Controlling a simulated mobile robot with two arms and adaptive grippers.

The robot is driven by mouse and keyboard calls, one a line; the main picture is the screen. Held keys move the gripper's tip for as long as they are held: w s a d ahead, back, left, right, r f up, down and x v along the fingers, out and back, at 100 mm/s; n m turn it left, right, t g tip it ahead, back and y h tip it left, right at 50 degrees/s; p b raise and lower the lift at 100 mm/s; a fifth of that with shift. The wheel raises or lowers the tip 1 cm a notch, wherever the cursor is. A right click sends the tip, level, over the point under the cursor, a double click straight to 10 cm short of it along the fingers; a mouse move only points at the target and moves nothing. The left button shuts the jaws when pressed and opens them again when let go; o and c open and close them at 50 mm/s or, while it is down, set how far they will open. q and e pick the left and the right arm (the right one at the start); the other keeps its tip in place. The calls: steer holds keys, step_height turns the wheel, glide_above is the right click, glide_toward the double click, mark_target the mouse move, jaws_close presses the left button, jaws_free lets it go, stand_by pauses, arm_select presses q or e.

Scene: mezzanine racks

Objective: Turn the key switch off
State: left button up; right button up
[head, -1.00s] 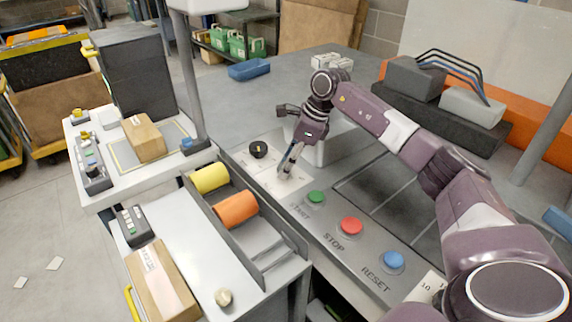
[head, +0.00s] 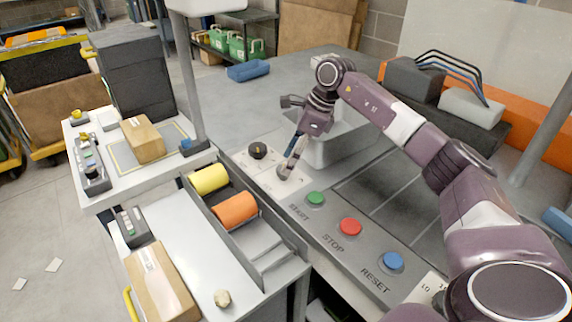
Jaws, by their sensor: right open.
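My right gripper (head: 289,165) reaches down to a pale switch plate (head: 268,185) on the grey control panel. It is open, its fingers seen nearly edge-on, with the tips at or just above the plate. A small grey round part shows at the fingertips; it may be the key switch, but the fingers partly cover it and I cannot tell its turn or whether they touch it. A round black knob (head: 258,151) stands on the same plate, left of and behind the fingertips. My left gripper is not in view.
Green (head: 316,198), red (head: 350,227) and blue (head: 392,261) buttons line the panel toward the front right. A grey bin (head: 335,150) stands close behind my right gripper. Yellow (head: 209,179) and orange (head: 235,209) rolls lie to the left.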

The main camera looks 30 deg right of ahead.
steer(key=v, duration=0.9)
steer(key=shift+r, duration=0.15)
